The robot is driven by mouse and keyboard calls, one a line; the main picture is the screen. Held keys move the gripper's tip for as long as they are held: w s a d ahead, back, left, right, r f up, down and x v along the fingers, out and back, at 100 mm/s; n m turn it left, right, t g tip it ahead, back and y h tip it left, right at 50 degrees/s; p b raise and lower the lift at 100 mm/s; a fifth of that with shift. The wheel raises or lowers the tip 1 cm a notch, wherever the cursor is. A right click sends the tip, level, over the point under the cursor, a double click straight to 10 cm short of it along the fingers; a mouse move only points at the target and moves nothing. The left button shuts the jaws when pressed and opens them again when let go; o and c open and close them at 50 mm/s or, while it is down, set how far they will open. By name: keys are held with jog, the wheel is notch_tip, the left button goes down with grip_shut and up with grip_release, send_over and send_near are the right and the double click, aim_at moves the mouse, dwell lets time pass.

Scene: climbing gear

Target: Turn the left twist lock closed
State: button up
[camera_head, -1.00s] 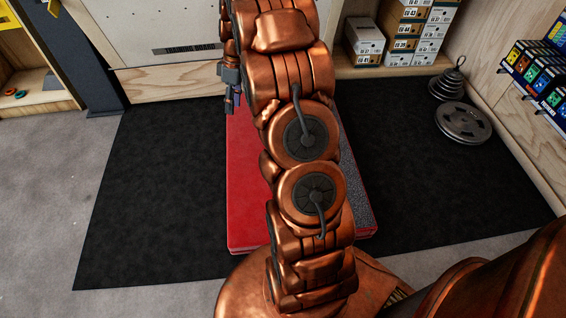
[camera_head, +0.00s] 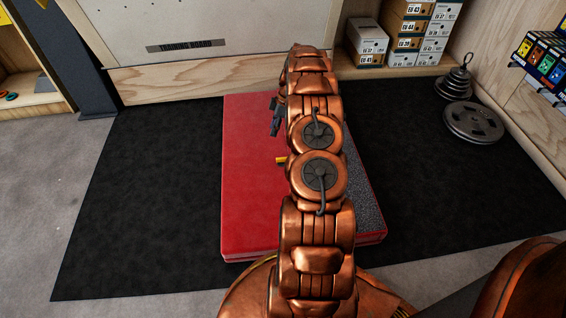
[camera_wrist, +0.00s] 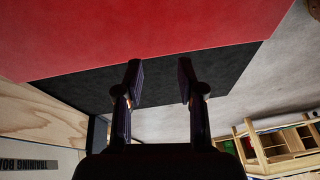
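My gripper (camera_head: 275,127) hangs above the far part of a large red block (camera_head: 250,210), left of my arm. In the wrist view its two dark fingers (camera_wrist: 160,80) are apart with nothing between them; the red surface fills the top of that view. A small yellow piece (camera_head: 281,160) shows on or above the red surface, partly hidden by my arm; I cannot tell what it is. No twist lock can be made out in either view. My arm covers the middle of the block.
A black mat (camera_head: 140,200) lies under the block, with bare room on its left. A wooden board wall (camera_head: 180,80) stands behind. Shoe boxes (camera_head: 405,45), stacked weight plates (camera_head: 473,122) and a shelf of small boxes (camera_head: 545,65) are at the right.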

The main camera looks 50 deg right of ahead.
jog(key=n+t+b, duration=0.1)
jog(key=b, duration=0.3)
send_near(282, 161)
jog(key=shift+w+b+x, duration=0.2)
jog(key=shift+b+x, duration=0.5)
jog(key=shift+x, duration=1.2)
jog(key=shift+w+b+x, duration=0.15)
jog(key=shift+b+x, duration=0.5)
jog(key=shift+x, duration=1.25)
jog(key=shift+d, duration=0.1)
